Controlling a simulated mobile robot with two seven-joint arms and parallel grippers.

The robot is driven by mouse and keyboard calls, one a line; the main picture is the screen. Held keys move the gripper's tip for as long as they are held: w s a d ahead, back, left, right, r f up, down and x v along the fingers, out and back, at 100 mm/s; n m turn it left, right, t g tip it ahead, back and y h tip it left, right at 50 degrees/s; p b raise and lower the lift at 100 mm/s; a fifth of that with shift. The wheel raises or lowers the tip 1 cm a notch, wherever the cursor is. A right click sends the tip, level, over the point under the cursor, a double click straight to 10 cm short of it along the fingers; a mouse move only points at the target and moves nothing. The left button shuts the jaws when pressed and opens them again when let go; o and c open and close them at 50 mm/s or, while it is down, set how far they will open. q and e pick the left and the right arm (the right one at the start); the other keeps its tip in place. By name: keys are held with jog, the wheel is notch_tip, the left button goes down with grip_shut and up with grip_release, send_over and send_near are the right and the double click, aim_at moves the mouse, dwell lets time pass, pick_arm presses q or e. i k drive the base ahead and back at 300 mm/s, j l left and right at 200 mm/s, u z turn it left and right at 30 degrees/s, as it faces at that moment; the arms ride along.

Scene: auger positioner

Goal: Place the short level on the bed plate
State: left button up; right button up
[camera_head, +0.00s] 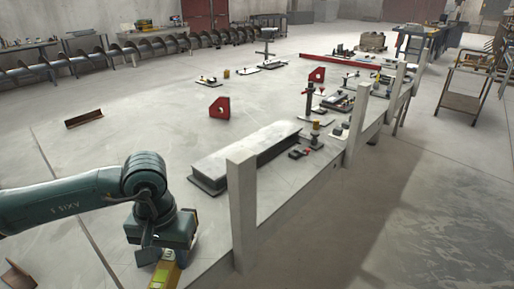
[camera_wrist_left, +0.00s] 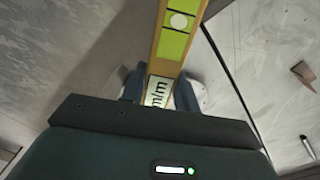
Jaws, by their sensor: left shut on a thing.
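The short level (camera_head: 165,274) is yellow, with a yellow-green face and a round pale vial window in the left wrist view (camera_wrist_left: 174,46). My left gripper (camera_head: 168,256) is shut on the level near a white printed label; in the left wrist view the fingers (camera_wrist_left: 158,92) close on both sides of it. The level is over the near end of the large pale grey bed plate (camera_head: 120,130). I cannot tell whether it touches the surface. The level's lower end is cut off by the head view's bottom edge. My right gripper is not in view.
White posts (camera_head: 242,210) stand along the plate's right edge. A long grey beam (camera_head: 245,155) lies near them. Red brackets (camera_head: 219,107) and small clamps stand farther back. A brown angle piece (camera_head: 84,118) lies at left. The left-middle surface is clear.

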aim_at(259, 147)
jog(key=l+z, duration=0.1)
jog(key=z, duration=0.2)
jog(key=l+z, duration=0.15)
jog(key=z, duration=0.15)
jog(key=i+l, duration=0.15)
jog(key=i, duration=0.2)
jog(key=i+l, duration=0.2)
jog(key=i, duration=0.2)
jog(key=i+l, duration=0.15)
jog(key=i, duration=0.2)
jog(key=i+l+u, duration=0.25)
jog(key=i, duration=0.25)
jog(key=i+l+u, duration=0.2)
jog(key=i+l, duration=0.2)
jog(key=i+j+u, duration=0.1)
jog(key=i+u, duration=0.2)
jog(key=u, duration=0.2)
jog(key=i+u, duration=0.3)
jog(key=u, duration=0.15)
jog(key=z, duration=0.1)
